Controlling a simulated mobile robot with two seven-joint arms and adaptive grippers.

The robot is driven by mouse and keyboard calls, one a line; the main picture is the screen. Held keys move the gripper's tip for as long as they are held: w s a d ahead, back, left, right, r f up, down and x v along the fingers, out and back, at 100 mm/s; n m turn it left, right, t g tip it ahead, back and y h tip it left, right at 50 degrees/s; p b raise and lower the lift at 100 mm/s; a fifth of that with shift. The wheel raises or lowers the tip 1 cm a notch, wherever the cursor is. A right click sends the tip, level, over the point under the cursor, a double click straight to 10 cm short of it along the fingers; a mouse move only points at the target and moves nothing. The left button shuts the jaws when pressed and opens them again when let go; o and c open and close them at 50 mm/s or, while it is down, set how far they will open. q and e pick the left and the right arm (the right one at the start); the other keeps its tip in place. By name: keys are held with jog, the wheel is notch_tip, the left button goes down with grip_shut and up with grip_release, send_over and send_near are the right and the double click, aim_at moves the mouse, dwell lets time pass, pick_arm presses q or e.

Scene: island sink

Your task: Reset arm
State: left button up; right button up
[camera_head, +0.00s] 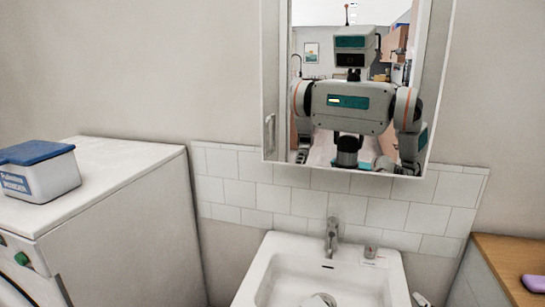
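Neither of my grippers shows directly in the head view. My own reflection, with grey head, torso and shoulders, shows in the mirror (433,95) on the wall. The arms hang down at both sides in the reflection, and the state of their grippers cannot be made out there.
A white sink (253,284) with a grey faucet (332,236) stands below the mirror; a partly cut-off white item (320,301) lies in it. A white washing machine (125,220) at left carries a blue-lidded box (38,178). A wooden counter (500,258) with a purple item (534,283) is right.

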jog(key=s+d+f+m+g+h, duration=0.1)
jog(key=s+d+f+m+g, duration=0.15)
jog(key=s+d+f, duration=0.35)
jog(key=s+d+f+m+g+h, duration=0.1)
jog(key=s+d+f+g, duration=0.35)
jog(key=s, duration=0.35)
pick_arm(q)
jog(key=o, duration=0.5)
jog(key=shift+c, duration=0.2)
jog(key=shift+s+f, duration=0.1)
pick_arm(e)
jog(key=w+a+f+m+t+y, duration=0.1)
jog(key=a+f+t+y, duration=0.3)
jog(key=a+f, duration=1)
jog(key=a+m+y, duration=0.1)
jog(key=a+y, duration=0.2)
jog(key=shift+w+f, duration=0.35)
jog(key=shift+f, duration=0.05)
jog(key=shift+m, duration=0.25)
